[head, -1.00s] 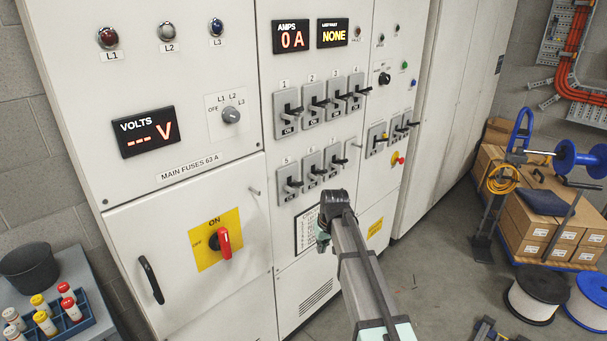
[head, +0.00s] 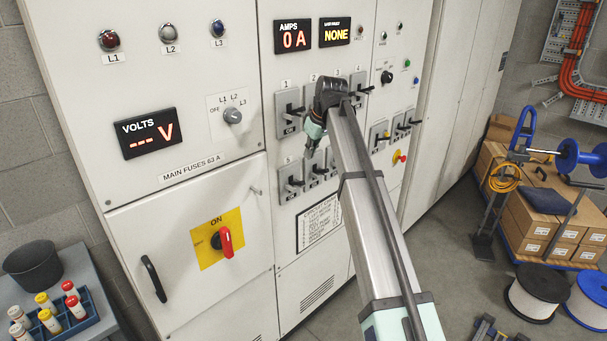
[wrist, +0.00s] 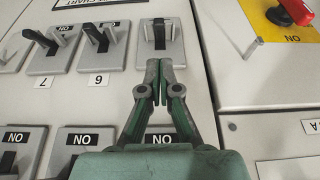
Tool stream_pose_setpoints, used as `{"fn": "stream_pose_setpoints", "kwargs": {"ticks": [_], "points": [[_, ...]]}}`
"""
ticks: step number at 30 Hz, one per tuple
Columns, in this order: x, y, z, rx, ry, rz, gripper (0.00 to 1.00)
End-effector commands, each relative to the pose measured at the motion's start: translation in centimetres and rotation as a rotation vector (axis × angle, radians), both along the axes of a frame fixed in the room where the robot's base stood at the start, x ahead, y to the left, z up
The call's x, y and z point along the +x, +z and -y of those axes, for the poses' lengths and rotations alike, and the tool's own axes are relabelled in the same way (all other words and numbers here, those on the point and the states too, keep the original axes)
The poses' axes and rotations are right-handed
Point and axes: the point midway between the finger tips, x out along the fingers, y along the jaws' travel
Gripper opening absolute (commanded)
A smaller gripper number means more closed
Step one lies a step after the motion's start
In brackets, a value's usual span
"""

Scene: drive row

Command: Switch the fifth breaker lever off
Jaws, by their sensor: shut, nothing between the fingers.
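The fifth breaker (head: 288,196) is a grey plate with a dark lever (head: 296,183), at the left end of the lower row in the head view. In the upside-down wrist view, the fifth breaker's plate (wrist: 139,46) is at the top middle, and its lever (wrist: 158,30) points towards the picture's top. My gripper (wrist: 158,64) is shut and empty, its tips in front of the plate's near edge, just short of the lever in the picture. Contact cannot be told. In the head view my gripper (head: 310,152) is above and right of this breaker, pointing down.
Breakers 6 (wrist: 100,60) and 7 (wrist: 45,62) sit close beside the fifth. Upper-row breakers, such as the first (head: 290,124), are just above, some hidden by my arm. A red main switch (head: 225,240) and a small knob (wrist: 255,45) are on the neighbouring panel.

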Motion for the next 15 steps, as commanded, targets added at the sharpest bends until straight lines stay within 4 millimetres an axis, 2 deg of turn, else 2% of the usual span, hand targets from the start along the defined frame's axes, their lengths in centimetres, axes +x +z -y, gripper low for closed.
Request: {"fn": "stream_pose_setpoints", "kwargs": {"ticks": [10, 15], "points": [[0.1, -0.3, 0.0, 0.000, -0.001, 0.000, 0.00], [0.4, -1.6, -0.4, -0.001, -0.002, -0.002, 0.00]]}}
